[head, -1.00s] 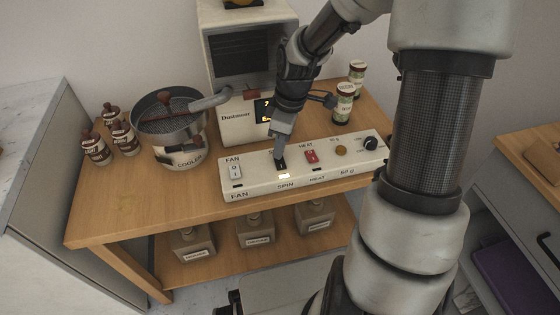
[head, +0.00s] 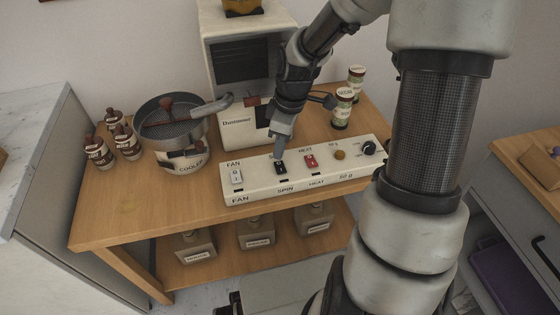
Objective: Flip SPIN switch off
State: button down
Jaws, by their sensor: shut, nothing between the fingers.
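The SPIN switch (head: 280,168) is a black rocker on the white control panel (head: 255,188), between the white FAN switch (head: 236,176) and the red HEAT switch (head: 311,161). The small indicator by the SPIN label looks dark. My gripper (head: 278,156) is shut and empty, pointing down at the top end of the SPIN switch. I cannot tell whether its tip touches the rocker.
The roaster (head: 238,72) stands behind the panel, its display dark. The round cooler (head: 180,156) and brown bottles (head: 98,153) are at left. Labelled jars (head: 342,107) stand behind right. A dial (head: 369,148) is at the panel's right end.

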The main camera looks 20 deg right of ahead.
jog(key=shift+r+p, duration=1.85)
jog(key=shift+r, duration=0.45)
